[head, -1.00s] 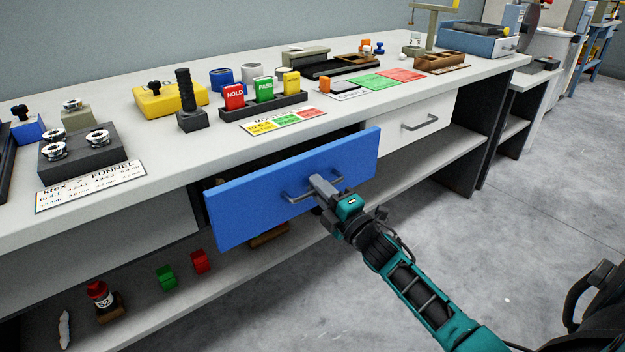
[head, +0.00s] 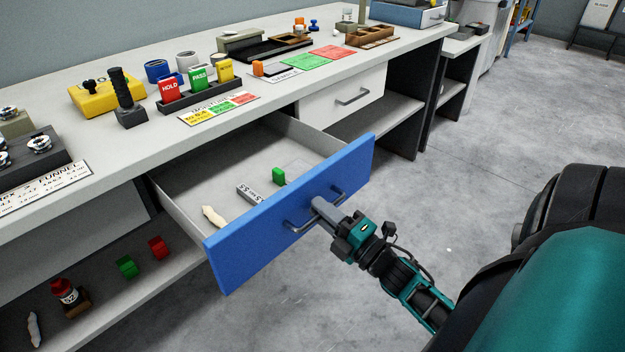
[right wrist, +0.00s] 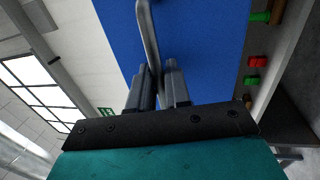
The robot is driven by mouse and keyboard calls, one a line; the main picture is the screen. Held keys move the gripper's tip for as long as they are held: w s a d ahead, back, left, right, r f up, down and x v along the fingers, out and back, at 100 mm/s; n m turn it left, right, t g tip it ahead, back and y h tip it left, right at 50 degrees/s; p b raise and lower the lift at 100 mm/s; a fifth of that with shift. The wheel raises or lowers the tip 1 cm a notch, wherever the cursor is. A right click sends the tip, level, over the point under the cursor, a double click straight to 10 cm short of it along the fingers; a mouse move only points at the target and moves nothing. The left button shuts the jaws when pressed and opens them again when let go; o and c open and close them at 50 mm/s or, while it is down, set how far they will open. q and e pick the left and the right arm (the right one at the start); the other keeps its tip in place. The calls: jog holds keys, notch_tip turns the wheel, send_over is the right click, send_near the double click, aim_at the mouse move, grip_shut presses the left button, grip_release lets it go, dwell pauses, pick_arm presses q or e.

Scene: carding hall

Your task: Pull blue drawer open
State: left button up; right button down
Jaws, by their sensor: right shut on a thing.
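The blue drawer (head: 262,236) stands well out from the workbench, its inside in view from above. Its grey bar handle (head: 337,190) is on the blue front. My right gripper (head: 318,205) is shut on the handle near its middle. In the right wrist view, the fingers (right wrist: 158,85) close around the handle bar (right wrist: 150,40) against the blue front. In the drawer lie a pale lump (head: 213,216), a grey labelled block (head: 257,193) and a small green block (head: 278,176). My left gripper is not in view.
The bench top (head: 150,150) carries a yellow box (head: 105,97), HOLD and PASS cards and trays. A closed white drawer (head: 345,97) is to the right. Open floor (head: 470,220) lies in front.

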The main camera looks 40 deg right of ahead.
jog(key=shift+s, duration=0.2)
jog(key=c, duration=1.3)
grip_release()
jog(key=v, duration=1.3)
jog(key=shift+w, duration=0.1)
